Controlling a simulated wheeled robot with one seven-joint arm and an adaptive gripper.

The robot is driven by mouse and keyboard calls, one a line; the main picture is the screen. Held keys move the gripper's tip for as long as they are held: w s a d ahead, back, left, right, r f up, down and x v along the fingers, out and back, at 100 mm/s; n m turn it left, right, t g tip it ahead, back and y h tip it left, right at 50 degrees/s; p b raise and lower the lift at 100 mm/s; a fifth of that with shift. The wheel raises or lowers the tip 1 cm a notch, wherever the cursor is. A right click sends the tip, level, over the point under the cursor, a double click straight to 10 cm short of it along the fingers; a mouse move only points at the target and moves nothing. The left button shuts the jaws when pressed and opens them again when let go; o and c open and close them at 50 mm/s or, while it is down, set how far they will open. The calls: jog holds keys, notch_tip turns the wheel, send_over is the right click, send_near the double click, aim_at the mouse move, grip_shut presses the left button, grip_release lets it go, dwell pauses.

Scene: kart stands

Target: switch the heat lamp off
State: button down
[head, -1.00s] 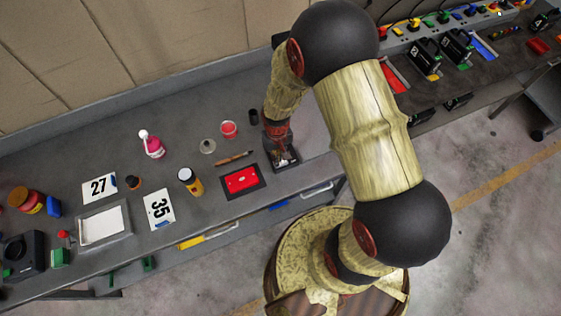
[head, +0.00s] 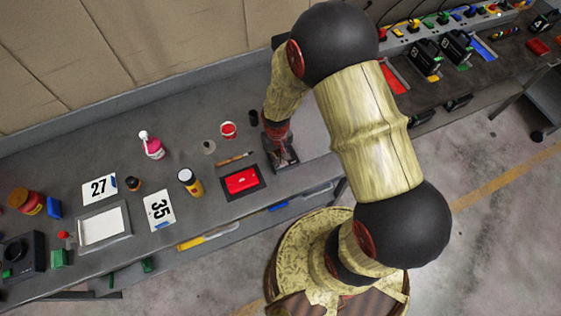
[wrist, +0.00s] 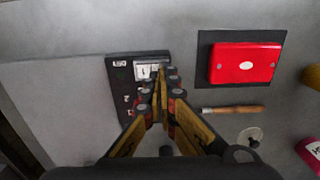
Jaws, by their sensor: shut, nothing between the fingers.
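A black panel (wrist: 122,88) lies on the grey bench with a white rocker switch (wrist: 147,71) and small markings on it. It also shows under my gripper in the head view (head: 288,157). I cannot read its label, and no lamp can be made out for certain. My gripper (wrist: 162,80) is shut and empty, its fingertips over the panel at the right end of the switch. Whether they touch it I cannot tell. The fingers hide part of the panel, and the switch's position is unclear.
A red box (wrist: 243,62) on a dark mat sits beside the panel, with a wooden-handled tool (wrist: 232,109) near it. A yellow-black bottle (head: 190,182), a pink bottle (head: 152,146) and a red-rimmed cup (head: 228,130) stand farther left. The bench's front edge is close.

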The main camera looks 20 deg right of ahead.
jog(key=shift+f+b, duration=0.85)
jog(key=shift+f, duration=0.25)
dwell(0.7)
jog(key=shift+r, duration=0.1)
jog(key=shift+r+p, duration=2.4)
jog(key=shift+r, duration=1.1)
jog(key=s+r+t+b, duration=0.5)
jog(key=s+r+b, duration=0.9)
jog(key=r+b, duration=0.4)
jog(key=shift+r+t+b, duration=0.3)
jog(key=shift+b, duration=0.9)
